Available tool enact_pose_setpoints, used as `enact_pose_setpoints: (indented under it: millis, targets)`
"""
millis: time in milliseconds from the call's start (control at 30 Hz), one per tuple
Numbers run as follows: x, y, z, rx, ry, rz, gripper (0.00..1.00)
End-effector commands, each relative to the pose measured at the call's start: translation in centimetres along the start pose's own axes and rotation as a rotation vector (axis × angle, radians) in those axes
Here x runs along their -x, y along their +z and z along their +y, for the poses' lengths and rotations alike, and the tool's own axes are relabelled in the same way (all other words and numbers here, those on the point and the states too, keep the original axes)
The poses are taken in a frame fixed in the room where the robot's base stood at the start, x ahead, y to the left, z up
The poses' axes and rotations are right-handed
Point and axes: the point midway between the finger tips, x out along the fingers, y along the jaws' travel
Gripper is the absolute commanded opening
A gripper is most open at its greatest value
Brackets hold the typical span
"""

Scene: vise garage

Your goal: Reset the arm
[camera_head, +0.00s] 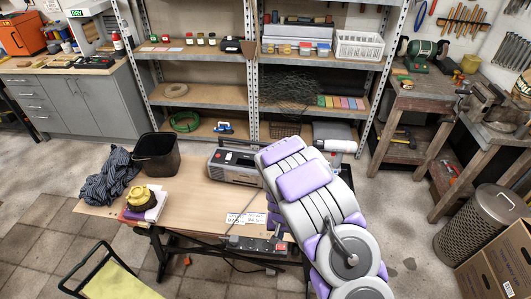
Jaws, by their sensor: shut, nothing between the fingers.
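My purple and grey arm (312,190) rises from the lower right of the head view and covers the right part of a wooden table (185,205). Its upper end is in front of the table's back right side. I cannot make out any gripper fingers in this view. The arm hides part of the table's right end and what may lie behind it.
The table bears a black bin (157,155), a dark striped cloth (108,178), a yellow and black item (140,197) and a grey radio (235,165). Shelves (205,95) stand behind. Workbenches (412,95), a metal bin (482,225) and cardboard boxes (500,265) are right.

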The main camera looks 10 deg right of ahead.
Motion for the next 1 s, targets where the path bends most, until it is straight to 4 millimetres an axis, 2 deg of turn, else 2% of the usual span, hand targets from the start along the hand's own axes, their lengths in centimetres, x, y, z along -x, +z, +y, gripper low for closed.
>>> enact_pose_setpoints:
  millis: [167, 267, 433, 667, 1000]
  targets:
    - [0.5, 0.0, 0.1, 0.000, 0.000, 0.000, 0.00]
    - [2.2, 0.0, 0.3, 0.001, -0.002, 0.000, 0.00]
    - [7.8, 0.7, 1.0, 0.011, -0.006, -0.003, 0.00]
    - [15.3, 3.5, 2.0, 0.026, -0.015, -0.026, 0.00]
    - [24.9, 10.3, 3.5, 0.067, -0.032, -0.066, 0.00]
